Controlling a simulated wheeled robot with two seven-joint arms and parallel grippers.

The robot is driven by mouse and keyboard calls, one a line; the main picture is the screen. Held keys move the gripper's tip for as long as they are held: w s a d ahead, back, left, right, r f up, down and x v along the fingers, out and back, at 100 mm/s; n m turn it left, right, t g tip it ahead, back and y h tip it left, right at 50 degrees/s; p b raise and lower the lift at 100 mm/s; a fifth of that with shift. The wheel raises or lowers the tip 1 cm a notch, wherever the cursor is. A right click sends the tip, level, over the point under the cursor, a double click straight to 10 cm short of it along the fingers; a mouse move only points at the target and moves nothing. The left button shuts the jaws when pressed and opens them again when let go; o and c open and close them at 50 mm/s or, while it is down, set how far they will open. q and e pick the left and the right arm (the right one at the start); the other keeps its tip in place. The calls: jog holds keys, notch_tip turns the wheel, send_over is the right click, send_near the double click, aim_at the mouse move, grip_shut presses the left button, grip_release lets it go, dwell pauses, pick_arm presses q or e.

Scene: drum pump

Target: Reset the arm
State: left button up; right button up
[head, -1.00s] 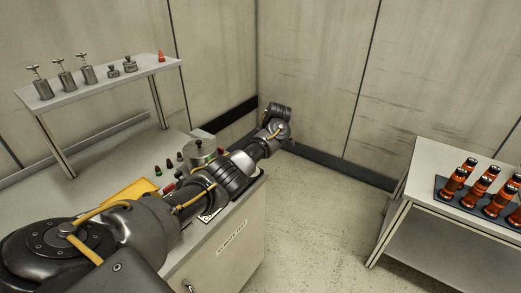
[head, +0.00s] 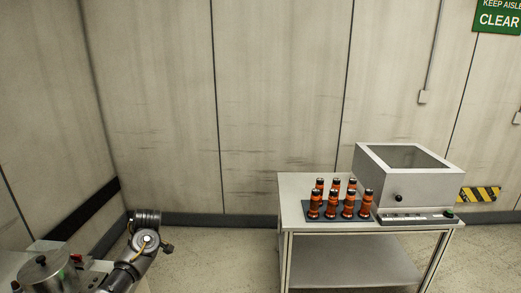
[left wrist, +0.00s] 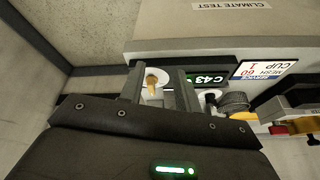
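My left arm comes in from the lower left in the head view, with a dark jointed end beside the bench; I cannot make out the fingers there. In the left wrist view my left gripper (left wrist: 158,88) is open, its two fingers apart. A white disc (left wrist: 150,77) with a yellow-tan piece on it shows between and beyond the fingers. I cannot tell any contact with it. My right gripper is in neither view.
A bench corner (head: 14,261) holds a metal pot (head: 48,272) at lower left. A trolley (head: 298,184) carries several orange-and-black cylinders (head: 348,208) on a dark mat and a grey open-topped box (head: 372,174). Floor between bench and trolley (head: 220,255) is clear.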

pick_arm(q)
jog(key=s+d+f+m+t+h, duration=0.1)
jog(key=s+d+f+m, duration=0.5)
jog(key=s, duration=0.3)
jog(key=s+d+f+m+t+h, duration=0.1)
jog(key=s+d+f+m, duration=0.2)
jog(key=s+d+f, duration=0.4)
jog(key=s+d+r+m+h, duration=0.1)
jog(key=s+d+r+m, duration=0.15)
jog(key=s, duration=0.55)
jog(key=s+d+r+m+t+h, duration=0.1)
jog(key=s+m, duration=0.2)
jog(key=s, duration=0.6)
jog(key=s+d+r+m, duration=0.1)
jog(key=s+d+m, duration=0.1)
jog(key=s, duration=0.6)
notch_tip(320, 180, down, 25)
jog(key=g+b, duration=0.1)
jog(key=s+a+f+g+b, duration=0.1)
jog(key=s+a+f, duration=0.2)
jog(key=s+f, duration=1.5)
jog(key=shift+a+f+m, duration=0.15)
jog(key=shift+f+m, duration=0.2)
